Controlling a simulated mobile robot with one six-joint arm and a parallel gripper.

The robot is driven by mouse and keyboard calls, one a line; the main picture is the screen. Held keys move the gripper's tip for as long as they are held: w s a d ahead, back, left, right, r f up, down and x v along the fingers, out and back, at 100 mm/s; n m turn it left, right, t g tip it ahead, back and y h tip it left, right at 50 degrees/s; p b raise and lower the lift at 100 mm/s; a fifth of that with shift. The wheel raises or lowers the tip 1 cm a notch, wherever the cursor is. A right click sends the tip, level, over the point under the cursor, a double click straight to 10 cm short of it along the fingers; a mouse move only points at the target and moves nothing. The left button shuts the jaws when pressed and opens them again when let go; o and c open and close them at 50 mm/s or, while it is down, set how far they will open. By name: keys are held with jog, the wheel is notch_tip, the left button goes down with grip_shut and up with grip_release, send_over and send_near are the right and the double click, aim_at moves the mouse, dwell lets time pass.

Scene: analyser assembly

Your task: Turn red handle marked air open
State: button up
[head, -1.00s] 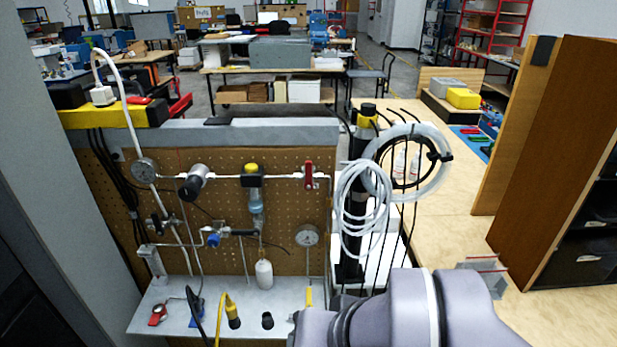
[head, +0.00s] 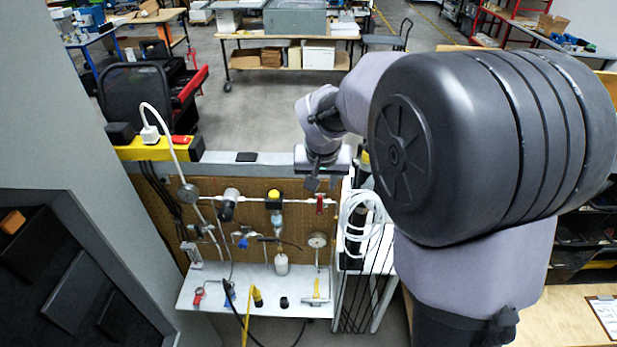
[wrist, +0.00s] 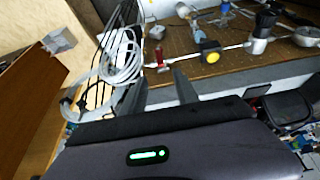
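A red handle (head: 320,204) sits at the right end of the white pipe along the top of the pegboard panel. It also shows in the wrist view (wrist: 159,56), just beyond my fingertips. In the head view it looks upright; no marking on it can be read. My gripper (head: 322,184) is above and close to the handle, at the panel's top edge. In the wrist view my gripper (wrist: 160,78) has its two fingers apart with nothing between them. I cannot tell that it touches the handle.
Coiled white tubing (head: 360,212) hangs right of the handle. A shelf below (head: 225,288) carries another red part (head: 198,296). A round gauge (head: 317,240) is under the handle.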

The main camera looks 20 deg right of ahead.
aim_at(320, 198)
jog(key=x, duration=1.2)
jog(key=shift+w+r, duration=0.1)
grip_shut()
